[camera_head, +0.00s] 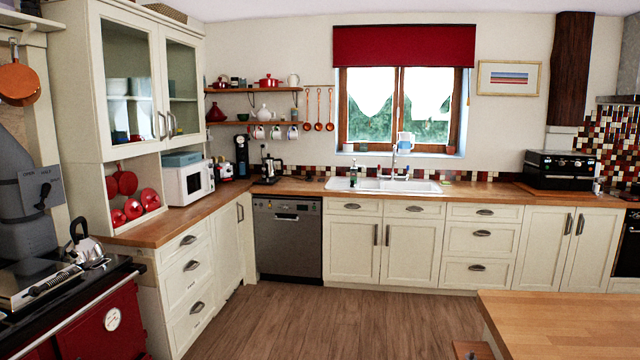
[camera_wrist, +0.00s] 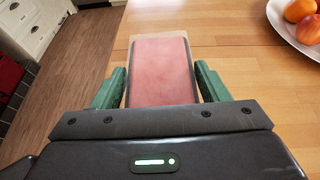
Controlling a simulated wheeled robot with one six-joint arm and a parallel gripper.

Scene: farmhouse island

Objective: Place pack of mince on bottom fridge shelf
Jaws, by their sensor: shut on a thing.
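The pack of mince (camera_wrist: 160,70) is a pinkish-red rectangular pack with a clear edge at its far end. It shows in the wrist view between the two green fingers of my gripper (camera_wrist: 160,88), which is shut on it. Below it is the wooden island top; I cannot tell whether the pack touches it. Neither my gripper nor the pack is seen in the head view. No fridge or fridge shelf shows in either view.
The wooden island top (camera_head: 565,318) is at the lower right in the head view. A white plate (camera_wrist: 286,30) with fruit lies on it. A red range cooker (camera_head: 95,320) stands at the left. Open wooden floor (camera_head: 300,318) lies between, before the cabinets and the grey dishwasher (camera_head: 288,240).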

